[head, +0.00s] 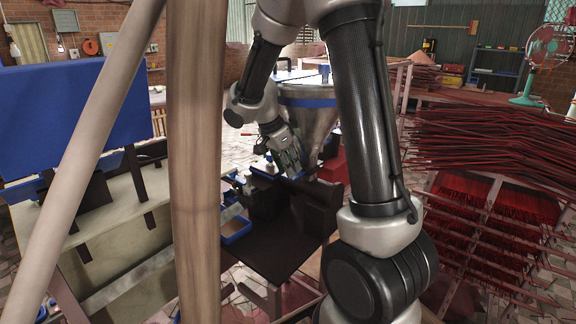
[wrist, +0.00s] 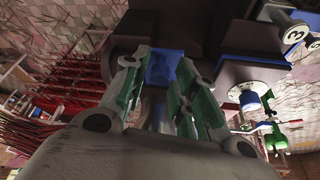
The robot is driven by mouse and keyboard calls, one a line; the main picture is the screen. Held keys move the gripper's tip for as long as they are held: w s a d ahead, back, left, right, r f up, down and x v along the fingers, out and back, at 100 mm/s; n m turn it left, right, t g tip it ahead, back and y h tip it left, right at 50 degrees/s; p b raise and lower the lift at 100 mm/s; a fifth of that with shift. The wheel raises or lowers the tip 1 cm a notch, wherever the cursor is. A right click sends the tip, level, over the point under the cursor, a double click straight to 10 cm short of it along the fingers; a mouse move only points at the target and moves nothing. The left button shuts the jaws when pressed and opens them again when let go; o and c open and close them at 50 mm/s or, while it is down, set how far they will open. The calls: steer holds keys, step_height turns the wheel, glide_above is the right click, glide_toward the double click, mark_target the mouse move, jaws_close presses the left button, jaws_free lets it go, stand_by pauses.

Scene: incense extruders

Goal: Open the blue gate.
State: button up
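A blue part (wrist: 163,66), which looks like the gate, shows in the wrist view on the underside of a dark machine body, straight ahead of my fingertips. My gripper (wrist: 158,80) has its two green-padded fingers apart, one on each side of the blue part in the picture. I cannot tell whether the fingers touch it. In the head view my gripper (head: 288,158) points down beside the metal hopper (head: 308,125) with a blue band, above the dark machine (head: 280,240). The gate is not clearly seen there, as my gripper and arm cover that area.
A blue knob (wrist: 250,100) and a dial marked 3 (wrist: 296,34) are close on the right in the wrist view. Racks of red incense sticks (head: 490,200) stand at the right. A wooden post (head: 194,160) blocks part of the head view. A blue tray (head: 235,230) is beside the machine.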

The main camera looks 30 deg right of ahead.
jaws_close()
steer(key=a, duration=0.1)
steer(key=s+a, duration=0.1)
steer(key=a, duration=0.2)
steer(key=shift+s+a, duration=0.3)
steer(key=shift+o, duration=2.4)
jaws_free()
steer(key=v, duration=1.2)
steer(key=shift+d, duration=0.1)
